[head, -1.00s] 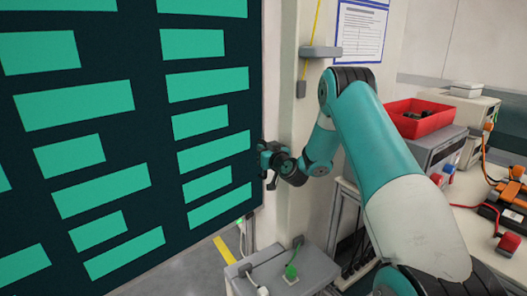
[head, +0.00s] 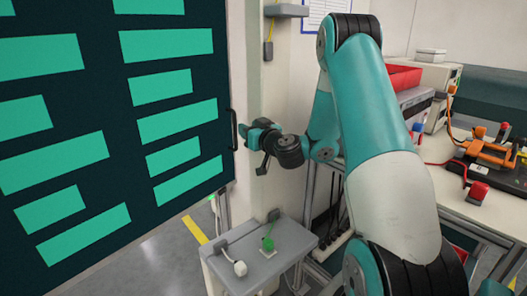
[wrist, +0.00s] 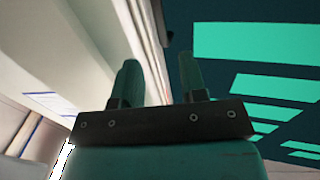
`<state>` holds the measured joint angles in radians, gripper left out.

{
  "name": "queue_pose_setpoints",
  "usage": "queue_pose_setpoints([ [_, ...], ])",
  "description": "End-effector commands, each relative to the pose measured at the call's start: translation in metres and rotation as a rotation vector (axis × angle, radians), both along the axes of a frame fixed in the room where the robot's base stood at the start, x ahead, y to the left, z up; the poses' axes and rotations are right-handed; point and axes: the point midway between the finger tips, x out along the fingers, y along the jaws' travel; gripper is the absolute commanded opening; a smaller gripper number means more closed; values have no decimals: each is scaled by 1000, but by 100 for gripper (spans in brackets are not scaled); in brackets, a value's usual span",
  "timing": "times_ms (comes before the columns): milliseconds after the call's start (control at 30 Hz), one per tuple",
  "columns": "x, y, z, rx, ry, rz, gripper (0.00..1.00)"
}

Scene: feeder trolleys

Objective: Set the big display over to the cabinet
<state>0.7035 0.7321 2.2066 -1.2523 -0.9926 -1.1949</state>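The big display (head: 110,165) is a dark panel with rows of green bars and fills the left of the head view. A dark upright handle (head: 233,130) is on its right edge. The display also shows at the right of the wrist view (wrist: 225,75). My gripper (head: 255,150) is just right of the handle, apart from it, in front of a pale upright post. In the wrist view its two fingers (wrist: 158,80) stand apart with nothing held between them. I cannot tell which thing is the cabinet.
A grey box (head: 270,262) with a green knob and a white plug stands below my gripper. A red bin (head: 403,77) and a bench (head: 470,205) with orange and red devices are at the right. Grey floor (head: 165,255) with a yellow stripe shows below the display.

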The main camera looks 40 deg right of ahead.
Motion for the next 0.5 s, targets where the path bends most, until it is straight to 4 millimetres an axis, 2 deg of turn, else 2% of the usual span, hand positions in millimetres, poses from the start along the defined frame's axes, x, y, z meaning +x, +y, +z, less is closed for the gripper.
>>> queue_pose_setpoints([
  [33, -12, 1, -9, 1, -1, -4, 39],
  [200, -45, 6, -6, 0, -3, -4, 39],
  [333, -62, 9, -3, -1, -2, -3, 39],
  [500, -71, 11, 0, -1, -2, -2, 39],
])
